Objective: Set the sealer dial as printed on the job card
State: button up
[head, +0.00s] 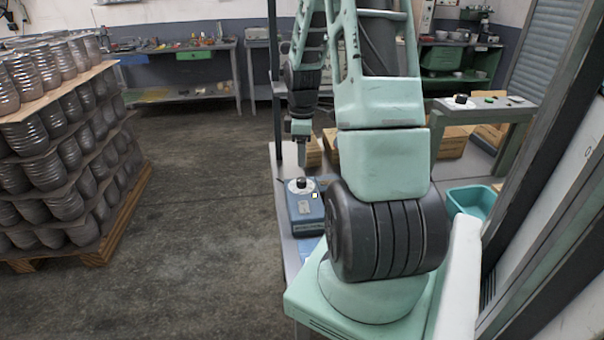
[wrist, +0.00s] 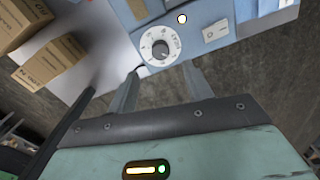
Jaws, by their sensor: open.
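The blue sealer (head: 306,212) stands on a narrow bench, left of my arm in the head view. Its white round dial (head: 292,187) has a dark knob (head: 301,183) in the middle. In the wrist view the dial (wrist: 146,46) and knob (wrist: 160,49) lie just beyond my fingertips; the printed marks are too small to read surely. A lit yellowish lamp (wrist: 182,19) and a pale plate (wrist: 215,30) are on the sealer beside the dial. My gripper (wrist: 160,69) is open and empty, its fingers spread either side below the dial, apart from the knob. I cannot make out a job card.
Cardboard boxes (wrist: 50,62) lie left of the sealer in the wrist view. In the head view a pallet of stacked jars (head: 65,150) stands left, a dark post (head: 276,90) rises behind the bench, and a teal bin (head: 472,200) sits right. The floor between pallet and bench is clear.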

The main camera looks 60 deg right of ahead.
aim_at(302, 179)
notch_tip(302, 179, down, 8)
jog(key=shift+f+p, duration=0.1)
jog(key=shift+p, duration=0.45)
jog(key=c, duration=1)
